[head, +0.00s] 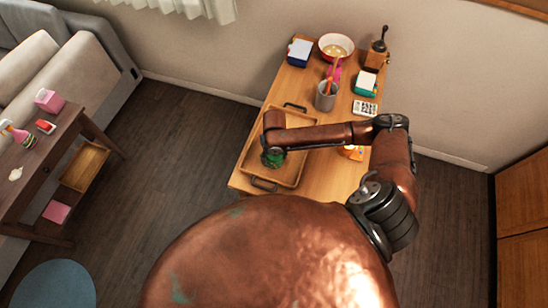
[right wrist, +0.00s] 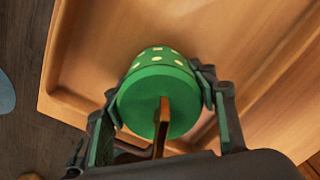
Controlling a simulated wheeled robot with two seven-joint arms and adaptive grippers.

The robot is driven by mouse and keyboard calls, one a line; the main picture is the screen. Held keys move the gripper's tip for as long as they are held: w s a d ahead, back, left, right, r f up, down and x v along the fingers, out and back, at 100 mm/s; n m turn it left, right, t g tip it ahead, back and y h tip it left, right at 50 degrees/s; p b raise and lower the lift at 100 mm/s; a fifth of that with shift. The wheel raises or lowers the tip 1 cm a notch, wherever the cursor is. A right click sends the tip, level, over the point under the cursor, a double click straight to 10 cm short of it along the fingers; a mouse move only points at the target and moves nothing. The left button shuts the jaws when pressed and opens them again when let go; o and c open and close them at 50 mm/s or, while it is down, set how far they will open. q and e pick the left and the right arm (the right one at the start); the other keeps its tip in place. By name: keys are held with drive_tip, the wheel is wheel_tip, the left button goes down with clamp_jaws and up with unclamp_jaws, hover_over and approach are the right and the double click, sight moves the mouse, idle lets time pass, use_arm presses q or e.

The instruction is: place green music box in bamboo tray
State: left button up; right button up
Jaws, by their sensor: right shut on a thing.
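The green music box (right wrist: 157,92) is round with pale dots and has a brown wooden piece at its near face. My right gripper (right wrist: 160,110) is shut on it, with a finger on each side. In the head view the green music box (head: 272,158) shows below my right gripper (head: 272,150), within the outline of the bamboo tray (head: 246,171). The bamboo tray has dark handles and also shows in the right wrist view (right wrist: 85,60) around and beneath the box. I cannot tell whether the box touches the tray floor. My left gripper is not in view.
The tray lies on a wooden table (head: 325,180). A grey cup (head: 325,98), a red-rimmed bowl (head: 336,46), a grinder (head: 377,52), a blue box (head: 299,52) and small boxes stand farther back. A dark side table (head: 50,150) is at the left, apart.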

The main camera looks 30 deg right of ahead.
drive_tip(key=o, duration=1.3)
wheel_tip(320, 180, up, 12)
drive_tip(key=shift+r+b, duration=0.15)
drive_tip(key=shift+b, duration=0.15)
